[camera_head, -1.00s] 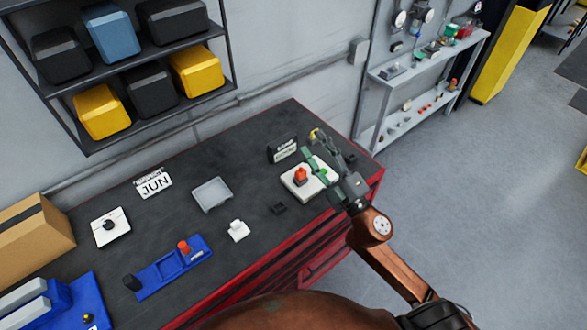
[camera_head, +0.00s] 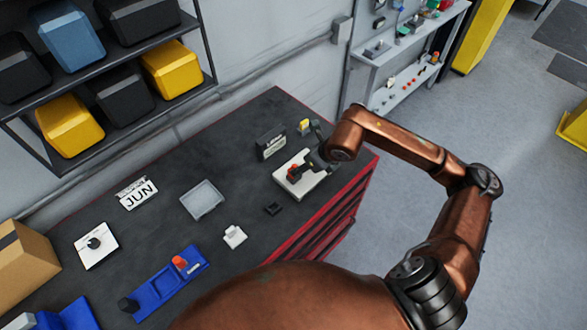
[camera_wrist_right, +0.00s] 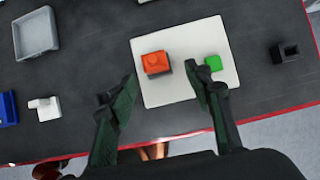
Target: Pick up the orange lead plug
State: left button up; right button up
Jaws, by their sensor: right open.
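An orange block-like plug (camera_head: 293,169) sits on a white square plate (camera_head: 290,187) at the right end of the dark bench. In the right wrist view the orange plug (camera_wrist_right: 155,63) stands near a green piece (camera_wrist_right: 213,63) on the white plate (camera_wrist_right: 180,98). My right gripper (camera_wrist_right: 163,76) is open and empty, its fingertips on either side of the orange plug in the picture. Its height above the plate is hard to tell. In the head view my right gripper (camera_head: 306,165) partly covers the plate and hides the green piece. My left gripper is not in view.
A blue tray (camera_head: 160,290) with another orange-red piece (camera_head: 180,262) lies front left. A black box (camera_head: 270,143) stands behind the plate.

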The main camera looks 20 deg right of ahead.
jog(key=x, duration=0.2)
jog(key=p+x, duration=0.1)
jog(key=x, duration=0.1)
jog(key=a+p+x, duration=0.1)
jog(key=x, duration=0.1)
jog(key=shift+w+r, duration=0.1)
jog(key=shift+w, duration=0.25)
jog(key=shift+f, duration=0.2)
jog(key=shift+c, duration=0.4)
grip_shut()
